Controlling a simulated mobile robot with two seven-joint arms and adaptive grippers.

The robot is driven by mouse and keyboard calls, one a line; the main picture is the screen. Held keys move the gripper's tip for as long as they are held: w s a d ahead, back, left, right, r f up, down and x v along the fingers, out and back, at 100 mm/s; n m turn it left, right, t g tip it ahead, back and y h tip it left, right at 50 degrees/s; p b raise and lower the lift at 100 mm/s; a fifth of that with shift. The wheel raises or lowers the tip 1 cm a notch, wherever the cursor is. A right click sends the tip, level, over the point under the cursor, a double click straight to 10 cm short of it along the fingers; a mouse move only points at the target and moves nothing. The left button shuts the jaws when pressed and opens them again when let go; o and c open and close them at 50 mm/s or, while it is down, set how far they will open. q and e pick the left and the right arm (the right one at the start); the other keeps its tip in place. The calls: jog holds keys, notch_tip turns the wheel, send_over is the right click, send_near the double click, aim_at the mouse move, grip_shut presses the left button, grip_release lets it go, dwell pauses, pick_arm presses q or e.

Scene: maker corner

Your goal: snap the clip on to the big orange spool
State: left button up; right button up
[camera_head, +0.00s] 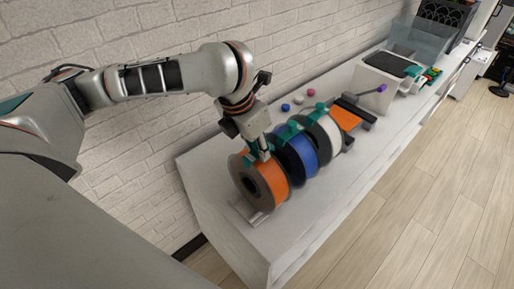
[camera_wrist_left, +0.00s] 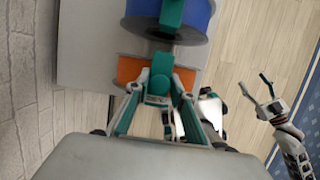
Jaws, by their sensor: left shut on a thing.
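The big orange spool (camera_head: 272,179) stands on its rim at the near end of a row on the white bench, with its grey flange facing me. My left gripper (camera_head: 264,155) is right at its top rim, shut on a teal clip (camera_wrist_left: 158,86). In the left wrist view the clip sits between the fingertips, over the orange spool (camera_wrist_left: 130,70). I cannot tell whether the clip is seated on the rim. My right gripper (camera_wrist_left: 258,92) shows in the left wrist view, open and empty, away from the spools.
A blue spool (camera_head: 303,158) and a white spool (camera_head: 328,137) stand just behind, each with a teal clip on top. Small coloured pieces (camera_head: 285,107) lie near the brick wall. A box-shaped machine (camera_head: 374,90) stands farther along. The bench's front strip is clear.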

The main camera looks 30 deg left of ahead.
pick_arm(q)
jog(key=shift+s+a+f, duration=0.1)
jog(key=shift+s+f, duration=0.15)
jog(key=shift+f, duration=0.2)
jog(key=shift+s+f, duration=0.2)
jog(key=shift+f, duration=0.25)
jog(key=o, duration=0.9)
jog(key=shift+w, duration=0.1)
jog(key=shift+c, duration=0.2)
jog(key=shift+w+f+g, duration=0.25)
jog(key=shift+w+g, duration=0.05)
jog(key=shift+w, duration=0.05)
jog(key=shift+s+r, duration=0.2)
jog(key=o, duration=1.1)
jog(key=shift+w+a, duration=0.1)
jog(key=shift+w, duration=0.05)
jog(key=shift+c, duration=0.2)
jog(key=shift+r, duration=0.15)
jog(key=shift+r, duration=3.55)
jog(key=shift+c, duration=0.3)
